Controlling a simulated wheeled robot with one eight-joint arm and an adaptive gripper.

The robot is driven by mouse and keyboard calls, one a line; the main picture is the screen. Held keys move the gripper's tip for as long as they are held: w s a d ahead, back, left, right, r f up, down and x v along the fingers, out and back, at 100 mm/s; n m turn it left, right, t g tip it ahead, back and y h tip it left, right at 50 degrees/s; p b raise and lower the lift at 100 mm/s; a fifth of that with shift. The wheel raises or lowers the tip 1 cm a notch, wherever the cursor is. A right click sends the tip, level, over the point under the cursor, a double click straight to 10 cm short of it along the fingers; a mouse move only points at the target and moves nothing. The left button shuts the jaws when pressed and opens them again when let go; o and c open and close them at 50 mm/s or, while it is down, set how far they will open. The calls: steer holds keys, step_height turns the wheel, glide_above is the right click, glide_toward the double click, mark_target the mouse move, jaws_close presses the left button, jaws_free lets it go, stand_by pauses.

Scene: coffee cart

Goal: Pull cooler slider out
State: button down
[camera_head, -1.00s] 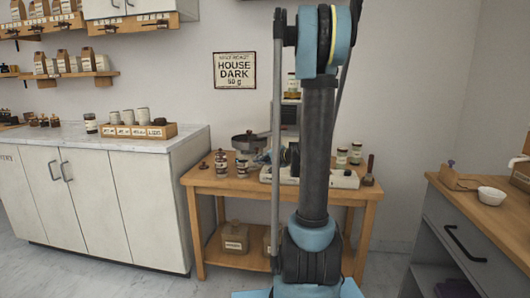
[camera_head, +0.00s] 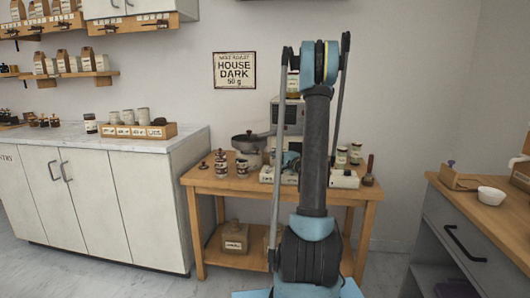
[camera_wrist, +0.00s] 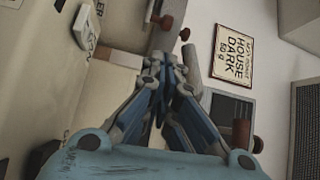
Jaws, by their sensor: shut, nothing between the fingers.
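A pale machine panel (camera_wrist: 112,72) fills the left of the wrist view, with partly visible lettering ending in "LER" at its top. I cannot tell which part is the cooler slider. My gripper (camera_wrist: 166,62) is shut and empty, its tips close below the knobs; I cannot tell whether they touch anything. In the head view, the pale machine (camera_head: 343,179) stands on the wooden table, partly hidden by my arm.
The wooden table (camera_head: 210,184) also holds a dark round pan (camera_head: 248,140) and several jars. A white cabinet (camera_head: 95,195) stands left, and a grey counter with a wooden top (camera_head: 470,200) stands right. A "HOUSE DARK 50 g" sign (camera_head: 234,70) hangs on the wall.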

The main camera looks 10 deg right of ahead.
mark_target(260, 146)
steer(key=x, duration=1)
stand_by(0.3)
